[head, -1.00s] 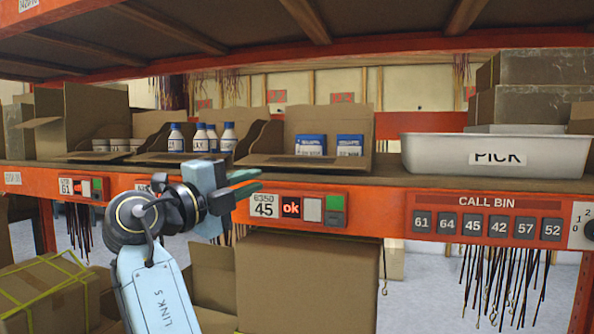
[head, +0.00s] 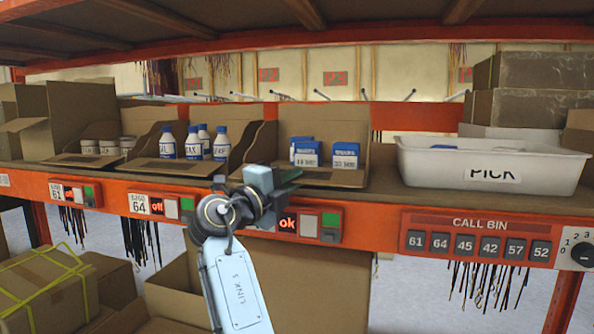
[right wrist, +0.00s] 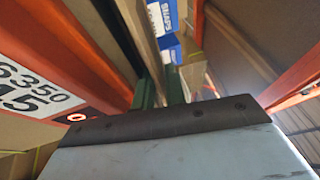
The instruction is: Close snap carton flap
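The snap carton (head: 352,124) is an open cardboard carton on the shelf, with blue-and-white boxes (head: 345,156) inside. Its front flap (head: 335,181) lies low toward the shelf edge, partly behind my gripper. The boxes also show at the top of the right wrist view (right wrist: 165,18). My right gripper (head: 287,179) is at the shelf's front edge, before the left part of this carton. My left gripper is not in view.
Neighbouring cartons hold white bottles (head: 205,145) and small jars (head: 108,147). A white PICK bin (head: 490,172) stands to the right. The orange shelf beam (head: 375,215) runs below the gripper's level. A taped box (head: 40,283) is low at left.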

